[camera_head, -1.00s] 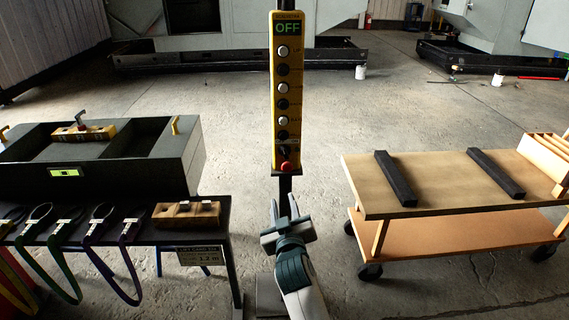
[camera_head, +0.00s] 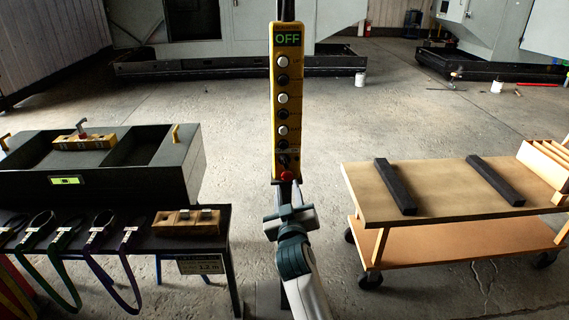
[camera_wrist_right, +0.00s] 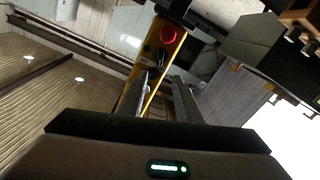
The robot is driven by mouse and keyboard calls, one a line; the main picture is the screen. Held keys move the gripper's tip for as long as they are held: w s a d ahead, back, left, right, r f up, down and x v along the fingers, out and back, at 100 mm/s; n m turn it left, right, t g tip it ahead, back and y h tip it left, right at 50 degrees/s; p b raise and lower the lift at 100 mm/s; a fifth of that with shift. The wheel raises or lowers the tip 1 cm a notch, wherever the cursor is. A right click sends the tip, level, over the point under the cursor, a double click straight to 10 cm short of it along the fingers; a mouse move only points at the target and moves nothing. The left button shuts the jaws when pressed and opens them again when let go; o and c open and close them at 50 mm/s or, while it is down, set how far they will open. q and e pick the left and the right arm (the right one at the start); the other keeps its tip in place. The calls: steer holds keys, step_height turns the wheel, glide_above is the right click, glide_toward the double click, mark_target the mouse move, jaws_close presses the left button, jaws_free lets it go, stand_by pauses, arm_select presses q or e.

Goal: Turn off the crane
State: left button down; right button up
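The yellow crane pendant (camera_head: 287,110) hangs upright at the centre of the head view, with a column of white and black buttons. Its screen (camera_head: 287,39) reads OFF in green. A red button (camera_head: 287,175) is at its lower end; it also shows in the right wrist view (camera_wrist_right: 168,34). My right gripper (camera_head: 287,188) is just below the red button, fingers pointing up. In the right wrist view its fingers (camera_wrist_right: 160,98) are apart with nothing held between them, and the red button lies beyond the tips. I cannot tell whether they touch the pendant. My left gripper is not in view.
A wooden cart (camera_head: 440,194) with two dark bars stands at the right. A dark grey case (camera_head: 185,160) and a bench (camera_head: 215,240) with several coloured slings are at the left. Open concrete floor lies behind the pendant.

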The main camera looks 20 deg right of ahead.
mark_target(284, 163)
steer(key=p+x, duration=0.2)
steer(key=x, duration=1.2)
steer(key=shift+f, duration=0.1)
steer(key=shift+s, duration=0.1)
jaws_close()
